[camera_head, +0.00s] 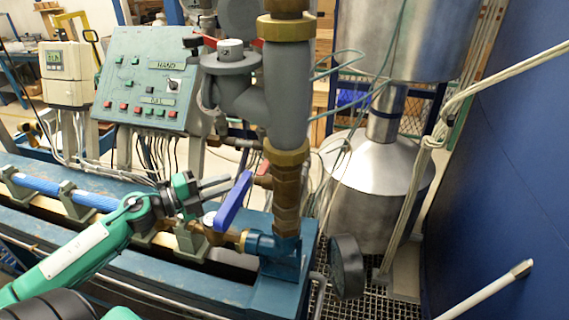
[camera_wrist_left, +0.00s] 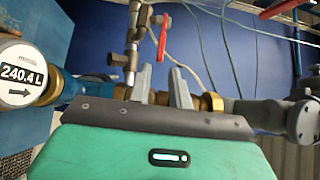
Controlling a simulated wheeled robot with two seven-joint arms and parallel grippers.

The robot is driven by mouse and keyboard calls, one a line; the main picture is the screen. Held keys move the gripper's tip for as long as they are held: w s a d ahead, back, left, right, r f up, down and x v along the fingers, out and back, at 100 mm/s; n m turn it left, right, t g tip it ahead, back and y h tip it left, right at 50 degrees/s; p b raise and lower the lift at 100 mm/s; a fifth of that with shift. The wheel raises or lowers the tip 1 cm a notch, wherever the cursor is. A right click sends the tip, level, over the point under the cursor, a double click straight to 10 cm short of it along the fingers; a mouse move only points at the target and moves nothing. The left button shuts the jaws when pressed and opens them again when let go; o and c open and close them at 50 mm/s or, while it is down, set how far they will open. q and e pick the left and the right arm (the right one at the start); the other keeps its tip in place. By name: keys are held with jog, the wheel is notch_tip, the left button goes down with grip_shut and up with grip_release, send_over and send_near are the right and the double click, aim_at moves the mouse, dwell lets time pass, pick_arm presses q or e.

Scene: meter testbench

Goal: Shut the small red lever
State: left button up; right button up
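A small red lever (camera_wrist_left: 163,35) stands upright on a slim metal valve (camera_wrist_left: 132,45) in the left wrist view, beyond my fingers. In the head view, a red handle (camera_head: 207,41) shows partly near the top of the grey valve body; I cannot tell whether it is the same lever. My left gripper (camera_head: 221,187) is beside the blue lever (camera_head: 234,201), low by the pipe. In the left wrist view, its two fingers (camera_wrist_left: 162,88) are apart with nothing between them. The lever is apart from the fingers. My right gripper is not in view.
A thick vertical grey pipe (camera_head: 287,95) with brass fittings stands right of my left gripper. A control panel (camera_head: 148,80) is behind it, and a steel tank (camera_head: 375,170) stands further right. A round meter (camera_wrist_left: 18,74) reads 240.4 L. Thin cables hang around the pipe.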

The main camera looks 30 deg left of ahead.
aim_at(268, 168)
pick_arm(q)
jog(key=p+x, duration=0.1)
jog(key=x, duration=0.2)
jog(key=p+x, duration=0.2)
jog(key=x, duration=0.2)
jog(key=shift+w+r, duration=0.1)
jog(key=shift+r, duration=0.1)
jog(key=p+x, duration=0.1)
jog(key=x, duration=0.2)
jog(key=shift+w+d+p, duration=0.15)
jog(key=shift+w+p, duration=0.15)
jog(key=shift+p, duration=0.05)
jog(key=shift+w+d+p, duration=0.3)
jog(key=shift+w+d, duration=0.05)
jog(key=shift+w, duration=0.25)
jog(key=shift+w+d+f, duration=0.15)
jog(key=shift+w+d, duration=0.05)
jog(key=shift+w, duration=0.1)
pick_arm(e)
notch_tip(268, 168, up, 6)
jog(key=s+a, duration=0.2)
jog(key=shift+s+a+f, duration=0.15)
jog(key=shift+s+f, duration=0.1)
pick_arm(q)
grip_shut()
